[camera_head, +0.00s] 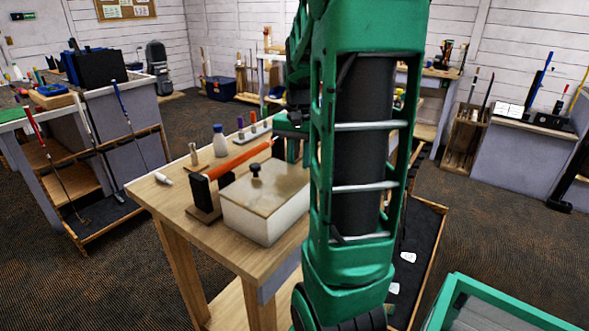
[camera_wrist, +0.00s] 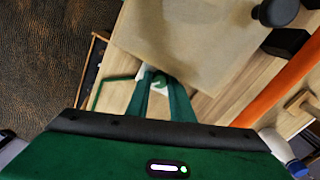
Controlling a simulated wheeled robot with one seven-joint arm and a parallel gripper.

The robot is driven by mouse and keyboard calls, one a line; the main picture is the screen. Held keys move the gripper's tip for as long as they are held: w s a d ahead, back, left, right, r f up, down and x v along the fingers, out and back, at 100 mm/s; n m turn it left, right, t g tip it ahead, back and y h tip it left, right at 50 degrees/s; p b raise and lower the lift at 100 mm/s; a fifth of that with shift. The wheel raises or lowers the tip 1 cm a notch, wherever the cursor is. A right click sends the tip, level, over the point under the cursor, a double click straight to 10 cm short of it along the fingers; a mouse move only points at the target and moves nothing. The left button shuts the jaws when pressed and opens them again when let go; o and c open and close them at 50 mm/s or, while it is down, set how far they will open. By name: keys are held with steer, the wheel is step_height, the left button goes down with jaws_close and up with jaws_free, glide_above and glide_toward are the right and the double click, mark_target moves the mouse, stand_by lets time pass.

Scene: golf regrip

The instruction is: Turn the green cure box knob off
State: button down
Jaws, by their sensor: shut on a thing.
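The cure box (camera_head: 262,217) is a pale box with a tan lid and a black knob on top, standing on the wooden bench in the head view. Its lid also shows in the wrist view (camera_wrist: 195,45). In the wrist view, my gripper (camera_wrist: 161,90) reaches to the near edge of the box, its two green fingers close together. A small green knob (camera_wrist: 158,81) on a pale plate sits between the fingertips, and the fingers are shut on it. The fingers hide most of the knob, so its angle cannot be told. In the head view my arm hides this knob.
The black lid knob (camera_wrist: 277,11) stands away from my fingers. An orange shaft (camera_head: 238,159) lies in black holders behind the box, and a white bottle (camera_head: 220,141) stands near it. A wooden tray (camera_head: 420,235) with white pieces sits low, right of my arm.

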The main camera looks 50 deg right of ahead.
steer(key=shift+w+r+n, duration=0.1)
steer(key=shift+w+n, duration=0.15)
steer(key=shift+n, duration=0.05)
steer(key=c, duration=1.6)
jaws_free()
steer(key=shift+o, duration=0.2)
steer(key=shift+s, duration=0.1)
